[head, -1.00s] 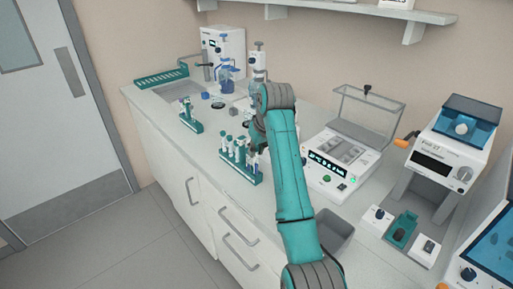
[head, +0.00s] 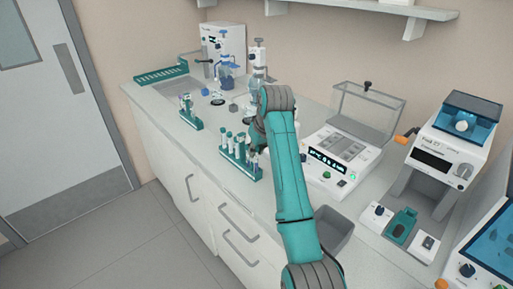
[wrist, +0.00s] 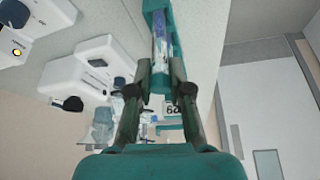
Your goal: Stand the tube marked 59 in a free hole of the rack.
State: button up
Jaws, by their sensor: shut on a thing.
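My gripper (wrist: 162,85) is shut on a tube in the wrist view. A white label (wrist: 173,108) with dark digits shows between the fingers; it is upside down and partly covered, and seems to read 59. The teal rack (head: 238,170) stands on the bench in the head view and holds several tubes with teal caps. My gripper is at the right end of this rack, mostly hidden behind my arm. The head view does not show the held tube clearly, nor whether it touches the rack.
A smaller teal rack (head: 190,121) with tubes stands farther left, near the sink and a green drying tray (head: 160,74). A white machine with a raised clear lid (head: 338,160) is right of my arm. A grey bin (head: 333,232) stands at the bench front.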

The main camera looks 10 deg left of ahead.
jog(key=shift+f, duration=0.15)
jog(key=o, duration=0.9)
jog(key=v, duration=0.7)
jog(key=shift+r, duration=0.2)
jog(key=shift+s, duration=0.1)
dwell(0.4)
